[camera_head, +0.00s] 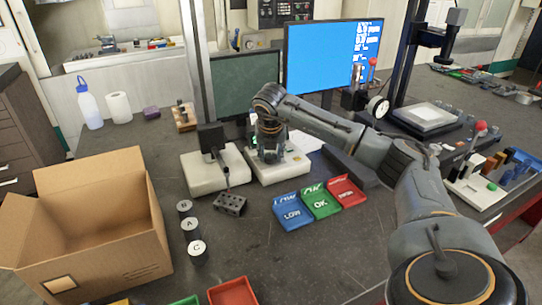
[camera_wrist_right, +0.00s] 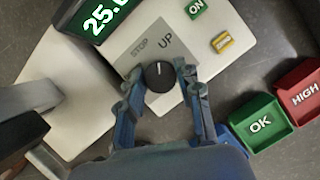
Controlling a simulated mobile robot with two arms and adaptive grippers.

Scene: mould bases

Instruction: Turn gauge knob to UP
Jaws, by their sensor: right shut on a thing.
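The gauge knob (camera_wrist_right: 158,78) is a round black knob with a white mark, on a grey label plate (camera_wrist_right: 148,40) printed STOP and UP. In the right wrist view its mark points to the top of the picture, roughly toward the word UP. My right gripper (camera_wrist_right: 160,82) has its two fingers on either side of the knob and is shut on it. In the head view my right gripper (camera_head: 270,148) reaches down over the white gauge base (camera_head: 290,168) and hides the knob. My left gripper is not in view.
Blue (camera_head: 292,212), green (camera_head: 320,202) and red (camera_head: 346,191) trays lie in front of the gauge base. A second white base (camera_head: 205,178) stands to its left.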

